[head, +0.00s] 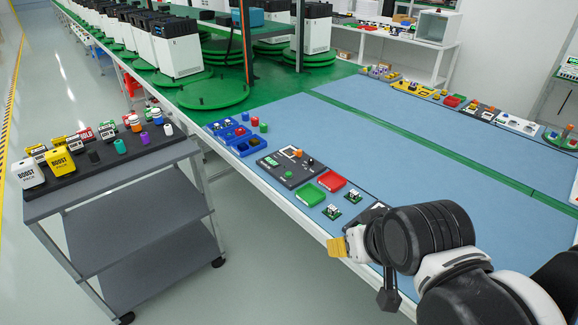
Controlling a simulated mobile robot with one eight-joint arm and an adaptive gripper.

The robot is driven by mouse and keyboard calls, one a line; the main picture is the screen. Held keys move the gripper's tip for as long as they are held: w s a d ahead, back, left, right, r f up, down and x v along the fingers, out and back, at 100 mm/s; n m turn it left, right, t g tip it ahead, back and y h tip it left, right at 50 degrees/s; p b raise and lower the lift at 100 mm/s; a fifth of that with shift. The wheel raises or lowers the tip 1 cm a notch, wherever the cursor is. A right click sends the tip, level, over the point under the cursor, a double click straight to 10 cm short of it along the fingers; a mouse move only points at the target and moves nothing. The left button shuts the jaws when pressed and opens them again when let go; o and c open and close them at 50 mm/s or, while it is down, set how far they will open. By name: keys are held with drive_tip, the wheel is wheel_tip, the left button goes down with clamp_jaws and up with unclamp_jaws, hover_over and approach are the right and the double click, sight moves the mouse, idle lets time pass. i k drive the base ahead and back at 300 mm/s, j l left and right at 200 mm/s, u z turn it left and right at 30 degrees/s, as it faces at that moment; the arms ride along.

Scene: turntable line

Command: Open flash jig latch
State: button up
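Green tray (311,194), red tray (332,180) and small green boards (332,212) lie between device and gripper. Blue bins (240,142) stand beyond the device. A grey cart (120,180) with boxes and bottles stands left across an open floor gap. The bench middle is clear.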

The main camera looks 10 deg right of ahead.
sight(299, 154)
drive_tip(key=i+j+z, duration=0.1)
drive_tip(key=i, duration=0.5)
drive_tip(key=i+j+z, duration=0.1)
drive_tip(key=i, duration=0.5)
